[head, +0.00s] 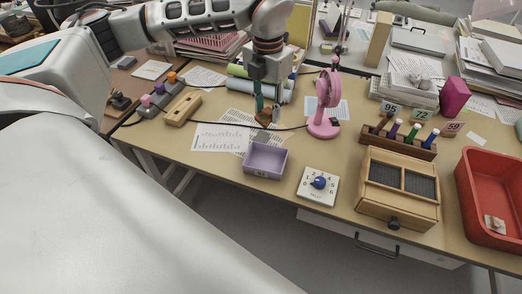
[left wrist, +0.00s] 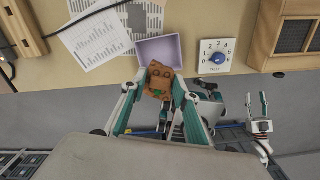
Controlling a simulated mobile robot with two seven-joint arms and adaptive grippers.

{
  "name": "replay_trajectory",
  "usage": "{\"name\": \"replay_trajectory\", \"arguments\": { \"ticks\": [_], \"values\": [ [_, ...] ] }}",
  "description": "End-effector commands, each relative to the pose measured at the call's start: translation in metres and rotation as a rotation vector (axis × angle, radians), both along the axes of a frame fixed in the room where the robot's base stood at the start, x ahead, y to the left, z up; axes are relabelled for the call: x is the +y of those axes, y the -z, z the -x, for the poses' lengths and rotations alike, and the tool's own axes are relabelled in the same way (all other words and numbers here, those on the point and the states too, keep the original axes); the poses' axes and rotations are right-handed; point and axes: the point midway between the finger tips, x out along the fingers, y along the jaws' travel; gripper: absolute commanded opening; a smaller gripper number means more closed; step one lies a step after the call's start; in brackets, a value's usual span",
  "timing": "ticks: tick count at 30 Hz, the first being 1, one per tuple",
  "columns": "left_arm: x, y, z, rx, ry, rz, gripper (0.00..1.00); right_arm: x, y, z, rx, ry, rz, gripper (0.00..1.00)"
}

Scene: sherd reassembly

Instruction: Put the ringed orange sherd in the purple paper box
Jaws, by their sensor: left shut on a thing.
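The orange sherd (left wrist: 158,78) shows in the left wrist view, with dark marks on its face and a green patch near its lower edge. My left gripper (head: 265,118) is shut on it and holds it above the table; in the left wrist view its fingers lie on both sides of the sherd. The purple paper box (head: 262,175) stands open near the table's front edge, just in front of and below the gripper in the head view. In the left wrist view the box (left wrist: 182,48) lies just beyond the sherd, which overlaps its near side. My right gripper (left wrist: 258,106) appears empty, its fingers apart.
A white dial card (head: 318,186) lies right of the box, with a wooden case (head: 398,190) beyond it. A pink fan (head: 325,105) stands behind to the right. Printed sheets (head: 212,138) lie to the left. A red tray (head: 490,195) is at the far right.

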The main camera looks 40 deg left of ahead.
Motion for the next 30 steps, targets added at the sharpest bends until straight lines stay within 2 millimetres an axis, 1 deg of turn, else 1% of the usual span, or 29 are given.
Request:
{"name": "replay_trajectory", "arguments": {
  "ticks": [5,12,15,18,21,26,29,30],
  "values": [
    [0.0,0.038,0.002,0.008,0.0,0.0,0.08,0.0,0.002,0.0,0.0,0.0,0.0,0.4],
    [0.0,0.097,0.002,0.007,0.0,0.0,0.08,-0.001,0.005,0.0,0.001,0.001,0.001,0.4],
    [0.0,0.12,0.002,0.006,0.0,0.0,0.08,-0.001,0.006,0.001,0.002,0.0,0.001,0.4],
    [0.0,0.138,0.002,0.006,-0.001,0.0,0.08,-0.001,0.007,0.001,0.003,0.001,0.0,0.4],
    [0.0,0.148,0.001,0.003,0.0,0.0,0.08,-0.001,0.007,0.001,0.003,0.001,0.0,0.4],
    [0.0,0.157,0.0,0.003,0.0,0.0,0.08,-0.001,0.008,0.001,0.003,0.001,0.0,0.4],
    [0.0,0.167,0.001,0.003,0.0,0.0,0.08,-0.001,0.009,0.001,0.004,0.001,0.0,0.4],
    [0.0,0.173,0.001,0.005,0.0,0.0,0.08,-0.001,0.009,0.001,0.004,0.001,0.0,0.4]
  ]
}}
